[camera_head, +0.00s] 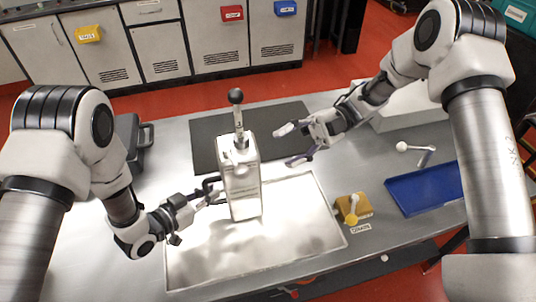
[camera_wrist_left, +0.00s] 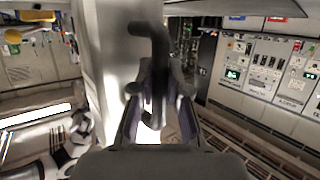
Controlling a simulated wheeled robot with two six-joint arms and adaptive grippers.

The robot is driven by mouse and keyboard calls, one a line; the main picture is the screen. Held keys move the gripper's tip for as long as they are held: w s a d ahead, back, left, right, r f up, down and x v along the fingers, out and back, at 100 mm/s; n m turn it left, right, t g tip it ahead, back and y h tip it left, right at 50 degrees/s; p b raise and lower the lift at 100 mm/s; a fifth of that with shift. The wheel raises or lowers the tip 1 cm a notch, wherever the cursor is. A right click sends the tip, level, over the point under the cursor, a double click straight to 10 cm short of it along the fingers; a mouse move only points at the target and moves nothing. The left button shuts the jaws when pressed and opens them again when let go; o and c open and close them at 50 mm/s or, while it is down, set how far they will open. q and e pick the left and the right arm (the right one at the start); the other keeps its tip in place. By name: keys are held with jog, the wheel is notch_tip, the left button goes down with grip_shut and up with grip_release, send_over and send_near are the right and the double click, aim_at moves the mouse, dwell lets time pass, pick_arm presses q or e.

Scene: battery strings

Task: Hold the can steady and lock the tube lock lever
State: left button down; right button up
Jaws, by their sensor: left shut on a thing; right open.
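The can (camera_head: 243,186) is a tall, pale metal box standing upright on the bright tray in the middle of the table. A tube with a black ball-ended lever (camera_head: 236,97) rises from its top. My left gripper (camera_head: 214,191) is shut on the can's dark side handle, and the handle (camera_wrist_left: 150,75) also shows between the fingers in the left wrist view. My right gripper (camera_head: 290,144) is open and empty to the right of the can's upper part, apart from it and from the lever.
The shallow metal tray (camera_head: 190,275) lies under the can. A dark mat (camera_head: 205,145) lies behind it. To the right are a yellow block (camera_head: 361,205), a blue tray (camera_head: 425,190) and a white-knobbed lever piece (camera_head: 425,157). A dark case (camera_head: 133,140) stands at the left.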

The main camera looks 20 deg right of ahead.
aim_at(241, 170)
jog(key=s+a+m, duration=0.1)
jog(key=a+m, duration=0.2)
jog(key=m, duration=0.8)
jog(key=s+a+m, duration=0.2)
jog(key=a+m, duration=0.2)
jog(key=m, duration=0.8)
jog(key=s+a+m, duration=0.1)
jog(key=a+m, duration=0.3)
jog(key=m, duration=0.7)
jog(key=shift+s+a+m, duration=0.15)
jog(key=shift+m, duration=0.25)
jog(key=shift+c, duration=0.3)
